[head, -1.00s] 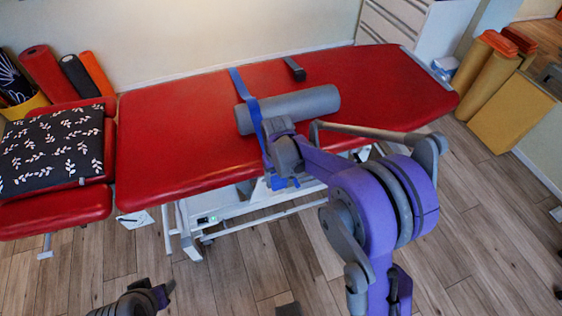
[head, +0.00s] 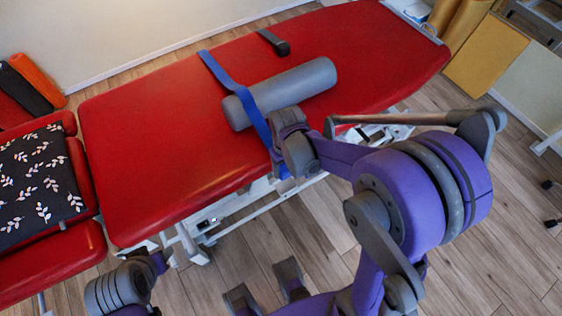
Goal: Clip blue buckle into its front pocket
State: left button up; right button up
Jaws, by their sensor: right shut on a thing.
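A blue strap (head: 222,72) runs across the red treatment table (head: 160,130) and over a grey roll (head: 315,78), then down at the front edge. My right gripper (head: 285,165) is at that front edge, shut on the strap's lower end with the blue buckle (head: 284,173). The wrist hides most of the buckle. The front pocket cannot be made out, being hidden behind my arm or too small. My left gripper (head: 265,288) shows at the bottom with its two fingers apart and empty, over the floor and away from the strap.
A patterned black cushion (head: 40,185) rests on a red seat at the left. Rolled mats (head: 30,85) stand at the far left, and yellow foam blocks (head: 485,58) at the right. Wooden floor is open in front.

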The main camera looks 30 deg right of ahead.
jog(key=shift+s+f+b, duration=0.2)
jog(key=shift+f+b, duration=0.45)
jog(key=shift+f, duration=0.15)
jog(key=shift+f+b, duration=2.5)
jog(key=shift+f, duration=0.95)
jog(key=o, duration=1.5)
notch_tip(320, 180, up, 11)
jog(key=p, duration=0.2)
jog(key=shift+p, duration=0.35)
jog(key=shift+f, duration=0.1)
